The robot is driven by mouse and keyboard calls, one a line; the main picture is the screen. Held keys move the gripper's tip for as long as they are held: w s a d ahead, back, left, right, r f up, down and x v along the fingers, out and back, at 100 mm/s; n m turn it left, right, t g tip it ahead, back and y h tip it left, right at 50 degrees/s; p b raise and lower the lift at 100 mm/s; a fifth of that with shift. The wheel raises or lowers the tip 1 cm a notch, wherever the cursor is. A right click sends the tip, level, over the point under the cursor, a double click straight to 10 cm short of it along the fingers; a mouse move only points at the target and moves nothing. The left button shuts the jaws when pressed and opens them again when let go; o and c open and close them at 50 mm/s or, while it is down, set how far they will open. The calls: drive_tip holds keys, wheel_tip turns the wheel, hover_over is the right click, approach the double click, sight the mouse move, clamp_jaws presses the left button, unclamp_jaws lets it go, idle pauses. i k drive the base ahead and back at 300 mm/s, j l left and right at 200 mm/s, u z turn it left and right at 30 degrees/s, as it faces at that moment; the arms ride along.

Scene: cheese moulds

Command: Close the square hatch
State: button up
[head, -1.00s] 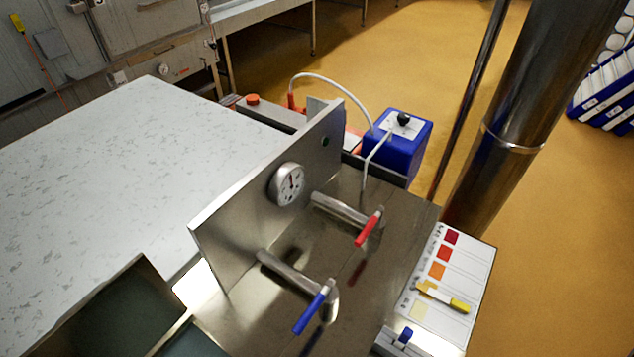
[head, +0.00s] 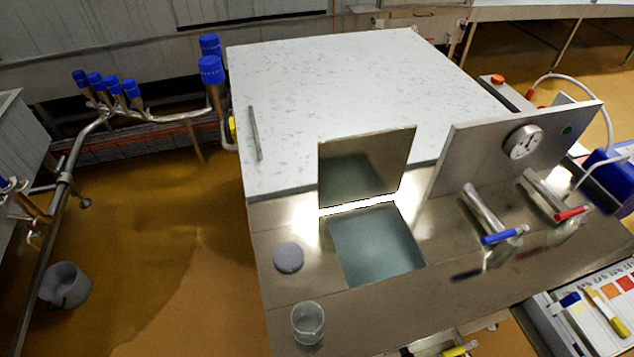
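The square hatch lid (head: 365,168) stands raised, roughly upright, at the back edge of a square opening (head: 352,262) in the steel worktop. The opening looks dark grey-green inside. The hatch is open, with a bright strip along its hinge side. My gripper is not in view, so I cannot tell its state or its place relative to the lid.
A steel panel with a gauge (head: 523,142) and taps with a blue handle (head: 502,236) and red handle (head: 572,213) stands right of the hatch. A grey disc (head: 288,257) and glass beaker (head: 308,322) sit left and in front. A white speckled slab (head: 340,75) lies behind.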

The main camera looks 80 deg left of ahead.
sight(351, 169)
drive_tip(key=k+j+u, duration=0.2)
drive_tip(key=k+j, duration=0.85)
drive_tip(key=k+j+u, duration=0.1)
drive_tip(key=j, duration=1.1)
drive_tip(key=k+j, duration=0.1)
drive_tip(key=j, duration=1.1)
drive_tip(key=i+j, duration=0.1)
drive_tip(key=j, duration=0.25)
drive_tip(key=i+j, duration=0.1)
drive_tip(key=j, duration=0.55)
drive_tip(key=i+u, duration=0.05)
